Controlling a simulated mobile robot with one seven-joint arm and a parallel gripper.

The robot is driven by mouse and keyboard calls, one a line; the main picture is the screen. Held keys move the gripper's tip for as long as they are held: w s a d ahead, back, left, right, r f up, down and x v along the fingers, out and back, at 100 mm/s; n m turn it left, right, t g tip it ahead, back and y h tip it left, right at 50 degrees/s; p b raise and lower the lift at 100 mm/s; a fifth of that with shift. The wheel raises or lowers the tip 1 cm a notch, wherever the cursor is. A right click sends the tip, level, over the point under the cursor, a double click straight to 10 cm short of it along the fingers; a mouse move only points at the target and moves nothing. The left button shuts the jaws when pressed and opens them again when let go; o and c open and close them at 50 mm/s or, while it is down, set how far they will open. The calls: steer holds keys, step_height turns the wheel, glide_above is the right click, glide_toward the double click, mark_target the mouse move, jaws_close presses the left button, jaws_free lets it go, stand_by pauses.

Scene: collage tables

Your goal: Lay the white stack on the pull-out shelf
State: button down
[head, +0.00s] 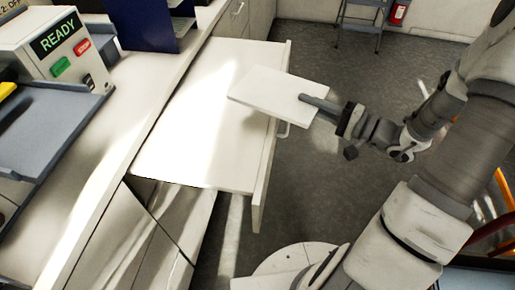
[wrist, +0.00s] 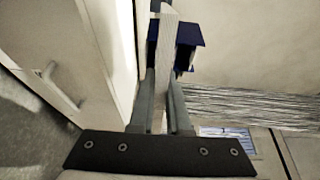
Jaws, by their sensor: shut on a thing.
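The white stack (head: 272,90) is a flat, pale slab in the head view, held over the outer right part of the white pull-out shelf (head: 185,135). My gripper (head: 306,99) is shut on the stack's right edge, coming from the right. In the wrist view the stack (wrist: 164,55) shows edge-on between the two fingers of my gripper (wrist: 161,70). The stack seems to be above the shelf; whether any part touches it is hard to tell. The gripper's lower finger is hidden by the stack in the head view.
A counter (head: 120,105) runs along the shelf's left, with a machine reading READY (head: 55,55), a grey tray (head: 45,125) and a dark blue holder (head: 145,22). Most of the shelf is bare.

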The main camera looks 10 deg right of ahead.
steer(key=s+d+n+g+y+b, duration=0.3)
steer(key=s+d+n+g, duration=0.15)
steer(key=s, duration=0.55)
steer(key=w+a+f+g+b, duration=0.1)
steer(key=w+a+f, duration=0.5)
steer(key=a+f, duration=0.3)
steer(key=shift+a+f+b, duration=0.25)
steer(key=shift+f+b, duration=0.1)
steer(key=shift+f, duration=0.15)
steer(key=shift+w+g, duration=0.1)
steer(key=shift+g, duration=0.15)
steer(key=shift+f, duration=0.2)
steer(key=c, duration=0.9)
jaws_free()
steer(key=shift+r, duration=0.1)
